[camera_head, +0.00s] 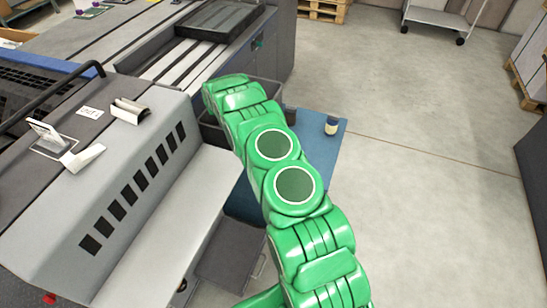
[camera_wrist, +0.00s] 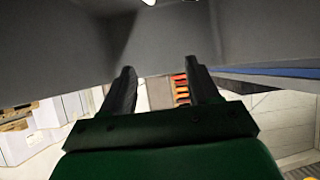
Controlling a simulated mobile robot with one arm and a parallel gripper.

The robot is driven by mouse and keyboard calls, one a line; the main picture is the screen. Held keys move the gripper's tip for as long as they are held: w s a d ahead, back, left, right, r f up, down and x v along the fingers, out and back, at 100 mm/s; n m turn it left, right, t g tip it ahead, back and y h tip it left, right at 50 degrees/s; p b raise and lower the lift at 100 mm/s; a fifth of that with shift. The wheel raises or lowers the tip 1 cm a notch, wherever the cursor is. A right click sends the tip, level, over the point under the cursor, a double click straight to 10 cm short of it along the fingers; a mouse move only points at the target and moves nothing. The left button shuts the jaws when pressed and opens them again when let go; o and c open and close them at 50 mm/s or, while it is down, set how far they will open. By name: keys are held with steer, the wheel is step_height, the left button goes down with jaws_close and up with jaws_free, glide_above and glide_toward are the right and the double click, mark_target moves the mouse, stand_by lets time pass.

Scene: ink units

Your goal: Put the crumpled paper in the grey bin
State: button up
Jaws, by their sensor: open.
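The grey bin (camera_head: 266,92) appears to be the dark open box on the blue tabletop in the head view, largely hidden behind my green arm. My gripper (camera_wrist: 160,74) is open in the wrist view, with no object visible between its two dark fingers. In the head view it is hidden behind the arm's far end, near the box. Grey walls (camera_wrist: 60,50) meeting at a corner fill the top of the wrist view. A small white bit (camera_wrist: 149,2) is cut off at the top edge; I cannot tell whether it is the crumpled paper. I cannot identify that paper surely elsewhere.
A large grey press (camera_head: 150,170) fills the left, with a white rolled item (camera_head: 128,110) on top. A dark grey box-like thing (camera_head: 230,255) stands low in front.

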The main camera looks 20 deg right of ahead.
steer(key=a+r+n+t+y, duration=0.1)
steer(key=a+r+n+y, duration=0.3)
steer(key=r, duration=0.6)
steer(key=a+r+t+y, duration=0.1)
steer(key=a+r+t, duration=0.1)
steer(key=a+r, duration=0.6)
steer(key=s+a+r+n+g+y, duration=0.1)
steer(key=s+a+r+n+y, duration=0.2)
steer(key=s+r, duration=0.4)
steer(key=s+a+r+g+y, duration=0.1)
steer(key=s+a+r+y, duration=0.1)
steer(key=s+a+r, duration=0.45)
steer(key=s+a+r+n+g+y, duration=0.1)
steer(key=s+r+g, duration=0.15)
steer(key=s, duration=1.15)
steer(key=s+a+r+n+g, duration=0.1)
steer(key=s+a+r+g, duration=0.15)
steer(key=s, duration=1.25)
steer(key=s+d+f+g+h, duration=0.1)
steer(key=s+d+g, duration=0.2)
steer(key=s, duration=1.3)
steer(key=s+d+f+g+h, duration=0.1)
steer(key=s+d+g, duration=0.2)
steer(key=s, duration=1.3)
steer(key=shift+s+d+f+h, duration=0.15)
steer(key=shift+s+d+h, duration=0.2)
steer(key=shift+d, duration=0.55)
